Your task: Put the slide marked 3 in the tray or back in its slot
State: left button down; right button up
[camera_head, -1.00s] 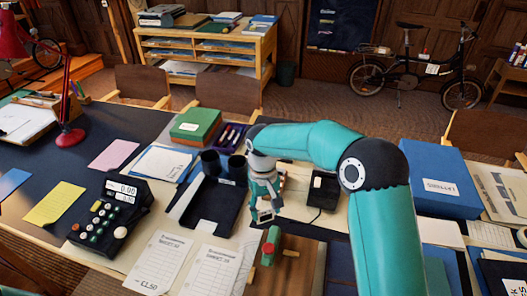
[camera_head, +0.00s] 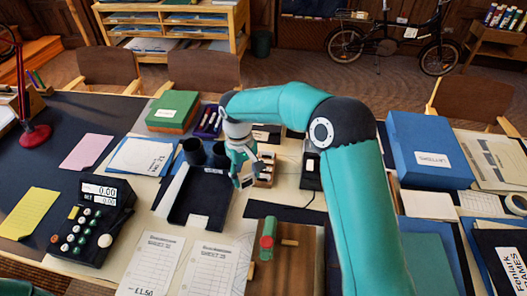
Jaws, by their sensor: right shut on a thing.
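My right gripper (camera_head: 244,180) hangs tilted just right of the black tray (camera_head: 188,215), close to the tray's right edge. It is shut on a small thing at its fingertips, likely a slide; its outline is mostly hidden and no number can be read. Just behind and right of the gripper stands a small slotted holder (camera_head: 266,171) with pale pieces in it; the gripper partly covers it. The tray is open and its floor looks dark, with a white label on its front. My left gripper is not in view.
Two dark cylinders (camera_head: 194,151) stand behind the tray. A small black box (camera_head: 311,172) is right of the holder. A wooden board with a green and red tool (camera_head: 268,240) lies in front. A keypad machine (camera_head: 92,220) is at the left, a blue box (camera_head: 428,150) at the right.

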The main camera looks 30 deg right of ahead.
jog(key=shift+w+d+f+n+t+h+b, duration=0.15)
jog(key=shift+w+d+f+n+t, duration=0.3)
jog(key=shift+w+d+f+n, duration=2.85)
jog(key=shift+w+d+f+n+t+h+b, duration=0.15)
jog(key=shift+w+d+f+n+t, duration=0.4)
jog(key=shift+n, duration=5.35)
jog(key=shift+w+d+f+n+t+b, duration=0.25)
jog(key=shift+w+d+f+n, duration=1.6)
jog(key=shift+n, duration=2.75)
jog(key=shift+s+d+f+b, duration=0.15)
jog(key=shift+f+b, duration=0.45)
jog(key=shift+f, duration=0.5)
jog(key=o, duration=0.9)
notch_tip(320, 180, up, 12)
jog(key=s+a, duration=0.1)
